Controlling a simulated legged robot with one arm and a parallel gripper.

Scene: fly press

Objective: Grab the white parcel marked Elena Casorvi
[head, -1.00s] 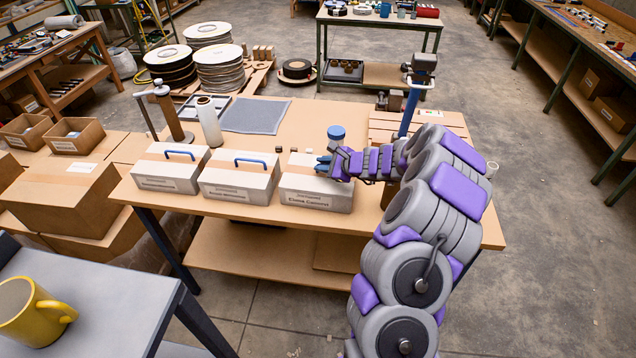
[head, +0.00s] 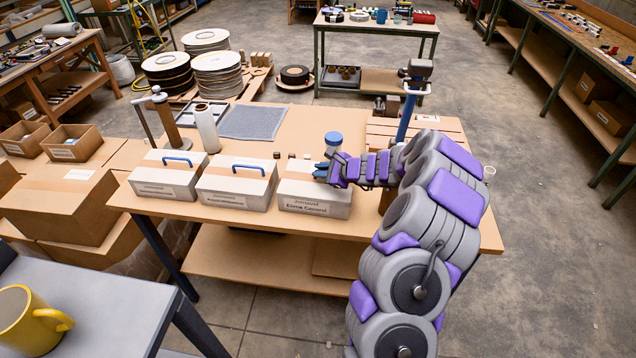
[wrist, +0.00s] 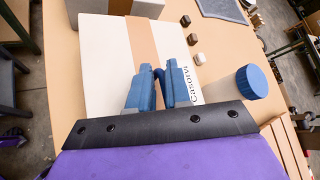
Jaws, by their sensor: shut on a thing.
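Three white parcels stand in a row along the table's front edge. The right one, the white parcel marked Elena Casorvi (head: 313,203), carries dark lettering on its front face. My gripper (head: 328,169) is at the top of this parcel and covers its handle in the head view. In the wrist view, the blue fingers (wrist: 160,88) are shut on the blue handle (wrist: 159,73) of the white parcel (wrist: 105,60), and "Casorvi" reads beside them. The middle parcel (head: 236,189) and left parcel (head: 160,178) show free blue handles. The marked parcel appears still at table level; any small gap underneath cannot be told.
A blue-capped white jar (head: 333,142) stands just behind my gripper. A blue post (head: 408,112) rises at the right. A white bottle (head: 207,128) and grey mat (head: 252,122) lie farther back. A yellow mug (head: 28,316) sits on the near grey table.

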